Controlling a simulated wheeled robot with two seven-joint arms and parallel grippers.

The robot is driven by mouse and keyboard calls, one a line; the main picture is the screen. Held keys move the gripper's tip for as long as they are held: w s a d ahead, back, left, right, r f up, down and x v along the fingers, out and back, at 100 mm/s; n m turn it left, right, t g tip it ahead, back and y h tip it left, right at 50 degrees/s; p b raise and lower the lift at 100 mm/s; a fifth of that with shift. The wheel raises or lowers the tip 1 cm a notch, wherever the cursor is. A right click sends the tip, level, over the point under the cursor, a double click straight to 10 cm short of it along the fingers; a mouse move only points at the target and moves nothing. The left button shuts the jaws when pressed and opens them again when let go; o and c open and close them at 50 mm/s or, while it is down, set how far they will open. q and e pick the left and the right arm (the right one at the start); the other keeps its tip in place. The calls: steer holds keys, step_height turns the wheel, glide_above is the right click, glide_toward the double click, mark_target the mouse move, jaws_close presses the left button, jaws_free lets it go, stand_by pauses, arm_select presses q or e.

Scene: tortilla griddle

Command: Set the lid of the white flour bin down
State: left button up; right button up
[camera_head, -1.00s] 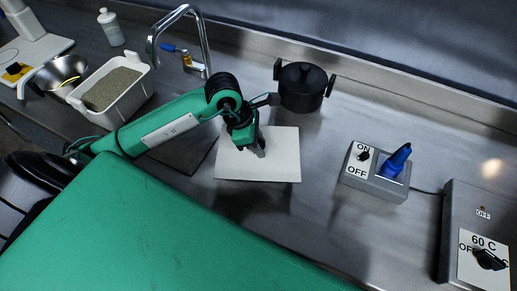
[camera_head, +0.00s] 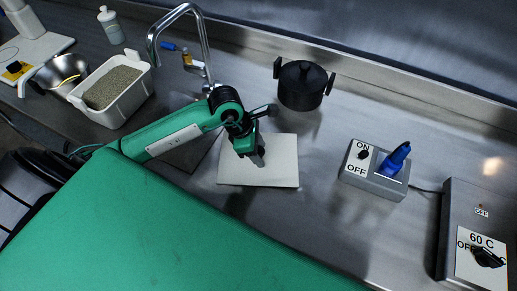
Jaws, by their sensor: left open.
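The white bin (camera_head: 139,92) stands at the upper left, open on top, with grey-beige grainy contents showing. A flat white square panel (camera_head: 271,174), which looks like the lid, lies on the steel counter at the centre. My left gripper (camera_head: 257,160) is open over the upper left part of this panel and hides some of it. I cannot tell whether its fingertips touch the panel. My right gripper is not in view.
A black pot (camera_head: 302,86) stands behind the panel. A grey switch box (camera_head: 372,190) with a blue handle and a control unit (camera_head: 459,215) are at the right. A tap (camera_head: 205,48), a metal bowl (camera_head: 62,70) and a bottle (camera_head: 112,28) are at the upper left.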

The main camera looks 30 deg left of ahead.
arm_select(q)
steer(key=shift+r, duration=0.1)
steer(key=shift+a+r, duration=0.1)
steer(key=shift+r, duration=0.05)
steer(key=b+v, duration=0.2)
steer(key=v, duration=0.9)
steer(key=shift+r, duration=0.35)
